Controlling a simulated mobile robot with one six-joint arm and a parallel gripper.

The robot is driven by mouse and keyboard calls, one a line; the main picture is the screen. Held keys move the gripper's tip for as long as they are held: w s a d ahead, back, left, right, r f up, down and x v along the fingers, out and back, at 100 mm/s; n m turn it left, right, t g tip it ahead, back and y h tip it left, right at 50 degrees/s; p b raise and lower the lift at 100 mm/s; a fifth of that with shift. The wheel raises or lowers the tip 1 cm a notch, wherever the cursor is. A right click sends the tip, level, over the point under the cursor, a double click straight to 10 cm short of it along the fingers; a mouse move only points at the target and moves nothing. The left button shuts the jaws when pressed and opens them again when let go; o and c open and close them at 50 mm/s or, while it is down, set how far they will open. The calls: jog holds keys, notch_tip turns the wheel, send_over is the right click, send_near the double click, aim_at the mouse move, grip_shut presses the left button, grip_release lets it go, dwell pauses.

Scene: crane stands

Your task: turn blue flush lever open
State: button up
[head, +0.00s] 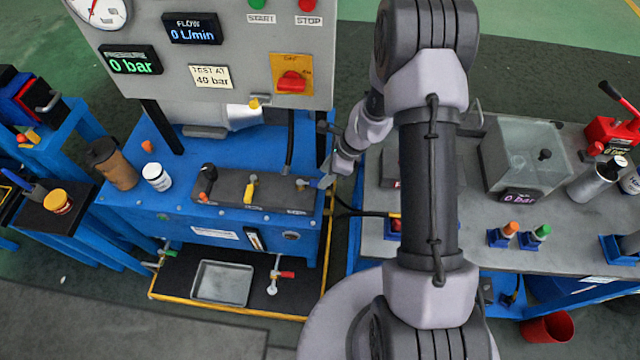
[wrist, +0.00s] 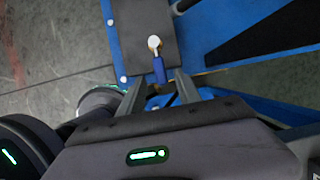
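The blue flush lever (wrist: 159,70) shows in the wrist view as a short blue handle with a pale metal knob at its far end, on a dark block (wrist: 140,25). My gripper (wrist: 162,92) is open. Its two fingers stand apart on either side of the near end of the lever, with gaps visible. In the head view my gripper (head: 327,181) is at the right end of the dark valve block (head: 232,187) on the blue stand.
A brown cup (head: 113,165) and white jar (head: 156,177) stand to the left. A grey control panel (head: 220,75) rises behind. A grey bench (head: 470,210) stands right, across a narrow gap.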

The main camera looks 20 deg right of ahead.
aim_at(318, 182)
jog(key=b+x, duration=0.1)
jog(key=x, duration=0.2)
jog(key=shift+w+a+f, duration=0.1)
jog(key=shift+a+f, duration=0.1)
jog(key=shift+f, duration=0.15)
grip_shut()
dwell(1.1)
